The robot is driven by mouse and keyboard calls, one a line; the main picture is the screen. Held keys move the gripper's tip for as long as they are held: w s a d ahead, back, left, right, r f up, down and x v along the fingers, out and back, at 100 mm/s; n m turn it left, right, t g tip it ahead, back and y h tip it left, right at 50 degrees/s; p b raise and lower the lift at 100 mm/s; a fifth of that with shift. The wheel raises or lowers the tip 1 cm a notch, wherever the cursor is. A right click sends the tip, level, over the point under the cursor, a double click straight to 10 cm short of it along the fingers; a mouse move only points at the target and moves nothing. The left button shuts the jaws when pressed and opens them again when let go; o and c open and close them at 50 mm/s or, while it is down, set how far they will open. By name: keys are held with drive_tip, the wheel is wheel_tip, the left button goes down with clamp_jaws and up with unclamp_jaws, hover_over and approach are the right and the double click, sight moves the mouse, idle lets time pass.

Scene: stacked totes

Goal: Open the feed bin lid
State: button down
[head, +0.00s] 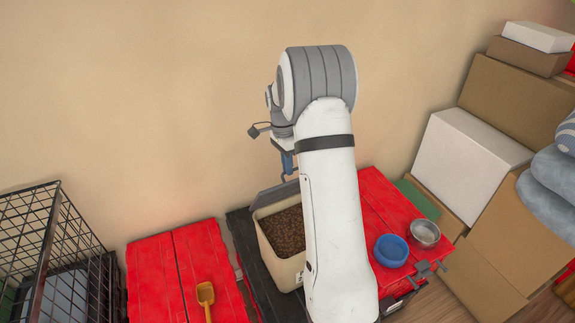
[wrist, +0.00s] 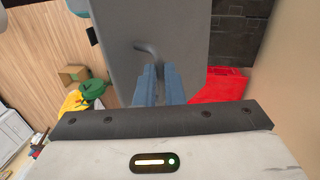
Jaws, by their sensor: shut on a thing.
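The feed bin (head: 291,273) is a cream tub filled with brown pellets, standing between red lids. Its grey lid (head: 273,196) is raised at the bin's back edge, steeply tilted, and the pellets show. My gripper (head: 288,164) is at the raised lid, partly hidden behind my white arm. In the wrist view the lid (wrist: 185,30) is a wide grey panel with a small grey handle (wrist: 148,47). My blue fingers (wrist: 160,86) are shut at this handle, whose end shows just past them. My arm hides the bin's right side.
A yellow scoop (head: 206,296) lies on the left red tote lid (head: 170,270). A blue bowl (head: 391,250) and a metal bowl (head: 425,233) stand on the right red lid. A wire cage (head: 50,240) is far left; boxes (head: 470,165) are stacked right. The wall is close behind.

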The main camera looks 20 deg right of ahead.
drive_tip(key=c, duration=1.6)
unclamp_jaws()
drive_tip(key=shift+w+a+f, duration=0.1)
drive_tip(key=shift+a+f, duration=0.05)
drive_tip(key=shift+o, duration=0.4)
drive_tip(key=w+r+p, duration=0.2)
drive_tip(key=w+r, duration=0.4)
drive_tip(key=shift+a+r+p, duration=0.15)
drive_tip(key=shift+r+p, duration=0.15)
drive_tip(key=shift+r, duration=0.05)
wheel_tip(320, 180, up, 8)
drive_tip(key=w+b, duration=0.1)
drive_tip(key=shift+w+f+b, duration=0.2)
drive_tip(key=shift+w+b, duration=0.05)
drive_tip(key=shift+b, duration=0.1)
